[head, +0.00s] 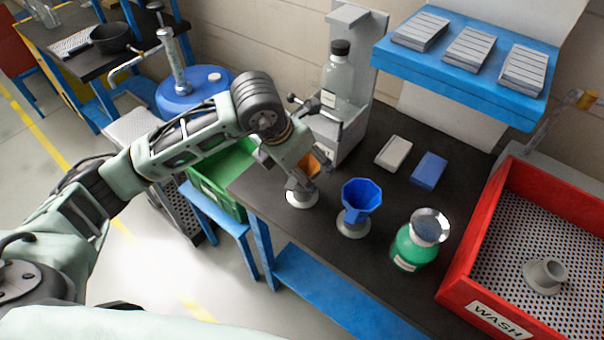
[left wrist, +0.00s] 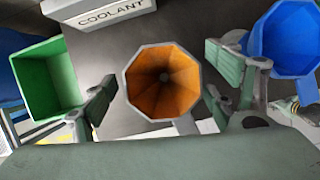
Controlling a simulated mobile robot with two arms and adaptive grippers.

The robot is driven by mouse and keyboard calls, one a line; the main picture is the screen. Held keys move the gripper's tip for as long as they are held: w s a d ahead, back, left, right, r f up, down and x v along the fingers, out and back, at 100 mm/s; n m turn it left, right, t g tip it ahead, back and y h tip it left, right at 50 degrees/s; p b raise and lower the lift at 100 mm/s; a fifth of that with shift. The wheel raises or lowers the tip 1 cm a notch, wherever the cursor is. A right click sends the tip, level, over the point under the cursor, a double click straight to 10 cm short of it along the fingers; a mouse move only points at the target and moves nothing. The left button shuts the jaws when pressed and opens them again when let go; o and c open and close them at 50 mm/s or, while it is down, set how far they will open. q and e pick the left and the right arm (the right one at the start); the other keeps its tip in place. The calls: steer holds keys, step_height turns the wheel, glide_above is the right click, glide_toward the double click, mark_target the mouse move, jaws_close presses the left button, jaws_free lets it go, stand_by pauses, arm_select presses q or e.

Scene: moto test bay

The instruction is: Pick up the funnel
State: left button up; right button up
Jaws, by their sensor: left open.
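An orange funnel (left wrist: 162,82) with a grey rim opens toward the camera in the left wrist view, between the two spread fingers of my left gripper (left wrist: 160,102). In the head view my left gripper (head: 301,182) covers most of the orange funnel (head: 313,163), which is over a round pale base (head: 302,199). The fingers are open, one on each side of the funnel, with gaps showing. A blue funnel (head: 360,197) stands upright in a grey round holder (head: 352,225) to the right; it also shows in the left wrist view (left wrist: 287,40). My right gripper is not in view.
A green jar (head: 410,248) stands right of the blue funnel, beside a red wash tray (head: 455,275). A clear bottle (head: 340,75) stands in a grey dispenser behind. A green bin (head: 222,180) is left of the bench. White and blue blocks lie behind the funnels.

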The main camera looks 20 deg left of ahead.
arm_select(q)
steer(key=c, duration=1.1)
steer(key=shift+r, duration=0.1)
steer(key=shift+c, duration=0.2)
steer(key=shift+r, duration=0.25)
step_height(320, 180, up, 14)
steer(key=shift+r+p, duration=0.25)
steer(key=shift+p, duration=0.15)
